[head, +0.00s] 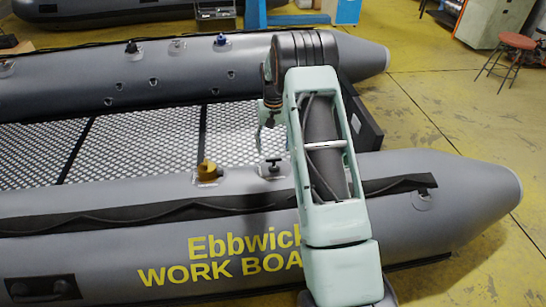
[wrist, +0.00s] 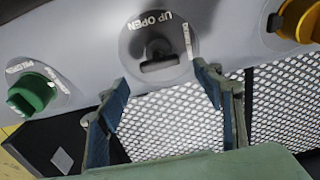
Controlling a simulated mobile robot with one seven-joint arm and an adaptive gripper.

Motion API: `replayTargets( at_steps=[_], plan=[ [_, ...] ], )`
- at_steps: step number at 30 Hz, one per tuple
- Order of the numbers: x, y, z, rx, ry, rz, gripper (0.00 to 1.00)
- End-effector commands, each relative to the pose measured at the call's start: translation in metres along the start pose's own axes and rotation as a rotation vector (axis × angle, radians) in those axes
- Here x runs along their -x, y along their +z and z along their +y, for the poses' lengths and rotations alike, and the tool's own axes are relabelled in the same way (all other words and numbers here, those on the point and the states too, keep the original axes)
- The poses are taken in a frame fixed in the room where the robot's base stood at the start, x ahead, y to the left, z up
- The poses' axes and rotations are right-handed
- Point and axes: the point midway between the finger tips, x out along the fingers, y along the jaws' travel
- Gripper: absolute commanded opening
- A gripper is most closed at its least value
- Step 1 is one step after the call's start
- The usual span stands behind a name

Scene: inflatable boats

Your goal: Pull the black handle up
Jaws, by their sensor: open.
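The black handle (wrist: 160,58) is a T-shaped grip on a round grey plate marked "UP OPEN", set on the boat's grey tube. In the head view the black handle (head: 273,164) stands on the near tube, just left of my arm. My gripper (wrist: 161,74) is open and empty. Its two fingers are spread to either side of the handle in the wrist view, with the handle slightly beyond the fingertips and not touched. In the head view my gripper (head: 262,125) hangs above the mesh floor, behind the handle; part of it is hidden by my arm.
A yellow knob (wrist: 300,20) sits to one side of the handle and a green knob (wrist: 33,93) to the other. The yellow knob (head: 207,171) also shows in the head view. The far tube (head: 170,75) carries several small fittings. The mesh floor (head: 140,145) is clear.

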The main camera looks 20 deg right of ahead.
Motion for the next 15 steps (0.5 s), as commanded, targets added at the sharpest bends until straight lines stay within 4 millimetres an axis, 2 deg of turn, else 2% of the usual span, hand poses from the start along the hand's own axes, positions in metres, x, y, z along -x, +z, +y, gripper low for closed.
replayTargets(
  at_steps=[1,6,15],
  plan=[
    [-0.013,0.0,0.0,0.0,0.0,-0.001,0.61],
    [-0.033,0.0,0.0,-0.001,0.0,0.0,0.61],
    [-0.04,-0.001,0.0,-0.001,0.0,0.003,0.61]
  ],
)
